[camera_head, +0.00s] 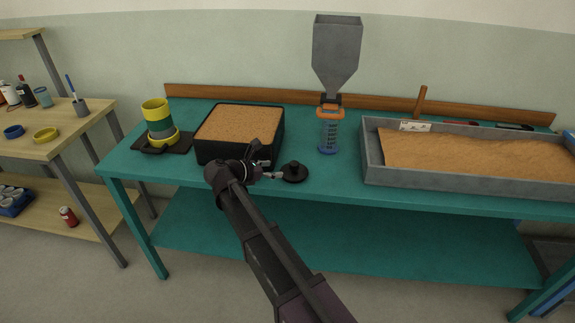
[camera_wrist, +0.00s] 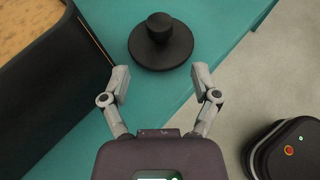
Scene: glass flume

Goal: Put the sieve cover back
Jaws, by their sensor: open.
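The sieve cover appears to be the black round disc with a knob (camera_head: 294,172) lying flat on the teal table, near its front edge. It also shows in the wrist view (camera_wrist: 160,45), knob up. My gripper (camera_head: 277,175) is open and empty just left of it. In the wrist view my gripper's fingers (camera_wrist: 160,76) are spread apart, with the cover just beyond the tips and not between them. The sieve stack (camera_head: 158,119), with yellow, green and grey rings, stands upright on a black base (camera_head: 179,144) at the table's left. Its top looks open.
A black box of sand (camera_head: 206,152) stands between the stack and the cover, close beside my gripper. Behind the cover is a grey hopper (camera_head: 337,50) above an orange and blue stand (camera_head: 329,130). A grey sand tray (camera_head: 372,160) fills the right side.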

